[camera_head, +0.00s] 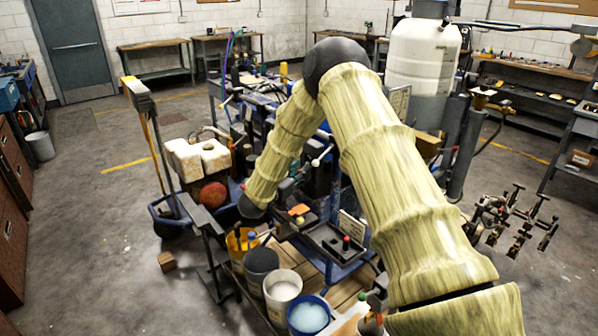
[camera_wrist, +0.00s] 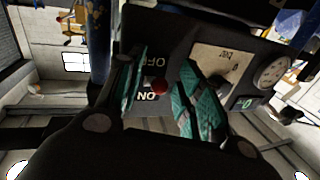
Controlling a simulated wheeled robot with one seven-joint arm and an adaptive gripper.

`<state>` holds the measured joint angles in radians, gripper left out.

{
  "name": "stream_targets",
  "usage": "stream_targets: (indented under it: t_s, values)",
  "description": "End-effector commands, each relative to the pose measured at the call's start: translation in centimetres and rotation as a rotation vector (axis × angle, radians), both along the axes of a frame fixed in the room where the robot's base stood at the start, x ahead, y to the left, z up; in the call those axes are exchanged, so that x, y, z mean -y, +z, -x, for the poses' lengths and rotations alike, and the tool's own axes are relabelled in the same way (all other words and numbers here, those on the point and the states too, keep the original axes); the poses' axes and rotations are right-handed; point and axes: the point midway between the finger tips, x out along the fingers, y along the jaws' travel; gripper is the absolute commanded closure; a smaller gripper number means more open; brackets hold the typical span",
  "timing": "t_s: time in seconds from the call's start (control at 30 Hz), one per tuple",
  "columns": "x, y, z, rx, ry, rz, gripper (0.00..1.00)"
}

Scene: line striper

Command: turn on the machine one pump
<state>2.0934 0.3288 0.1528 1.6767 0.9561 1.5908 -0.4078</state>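In the wrist view, a round red knob (camera_wrist: 160,86) shows on a dark switch panel (camera_wrist: 128,38). OFF and ON labels appear upside down on the panel, OFF above the knob and ON just below it. My gripper (camera_wrist: 164,66) is open, its teal-padded fingers on either side of the knob in the picture. A gap shows on both sides; how deep the knob sits between the fingers I cannot tell. In the head view, the blue-framed machine (camera_head: 348,272) is partly behind my arm. A dark box with a red knob (camera_head: 346,243) stands on it; whether this is the same knob is unclear.
A round gauge (camera_wrist: 272,72) and a pale plate marked "bar" (camera_wrist: 214,62) sit right of the knob. In the head view, several buckets, including a white one (camera_head: 282,298), stand in front. A large white tank (camera_head: 422,55) rises behind my arm.

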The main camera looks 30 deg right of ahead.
Motion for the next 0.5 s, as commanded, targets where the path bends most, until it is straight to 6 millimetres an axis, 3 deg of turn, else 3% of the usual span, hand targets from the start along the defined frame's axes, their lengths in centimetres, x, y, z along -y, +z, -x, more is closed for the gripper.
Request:
stream_targets:
  t_s: [0.27, 0.47, 0.5]
  values:
    - [0.09, -0.01, -0.04, 0.000, 0.000, 0.000, 0.63]
    - [0.04, -0.01, -0.07, 0.000, 0.001, 0.000, 1.00]
    - [0.01, 0.02, -0.09, 0.000, 0.002, 0.000, 1.00]
